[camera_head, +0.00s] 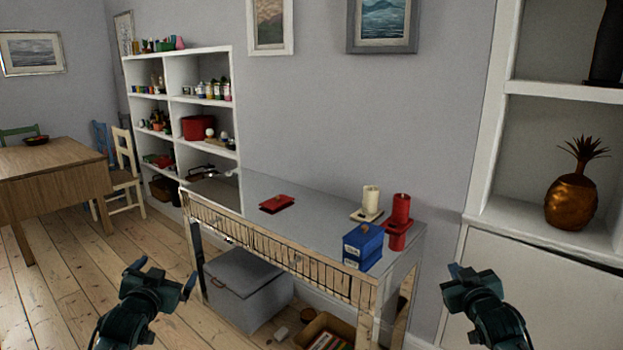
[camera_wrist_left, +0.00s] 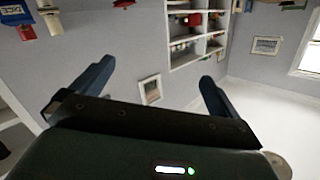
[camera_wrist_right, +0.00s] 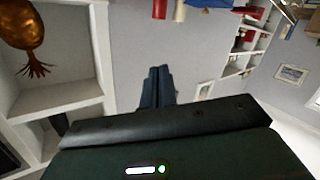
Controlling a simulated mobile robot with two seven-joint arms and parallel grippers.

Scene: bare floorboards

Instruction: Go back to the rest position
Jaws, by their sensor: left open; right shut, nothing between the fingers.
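My left gripper (camera_head: 162,280) is at the lower left of the head view, in front of the console table and apart from it. Its two fingers stand wide apart in the left wrist view (camera_wrist_left: 150,85), with nothing between them. My right gripper (camera_head: 462,272) is at the lower right of the head view, to the right of the table. Its fingers are together in the right wrist view (camera_wrist_right: 157,86) and hold nothing. Neither gripper touches anything.
The console table (camera_head: 240,190) carries a red item (camera_head: 277,203), a blue box (camera_head: 362,246), a cream candle (camera_head: 370,200) and a red candle (camera_head: 401,210). A grey chest (camera_head: 240,290) sits beneath it. White shelves (camera_head: 490,150) with a copper pineapple (camera_head: 572,198) stand right. Floorboards (camera_head: 60,300) are clear at left.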

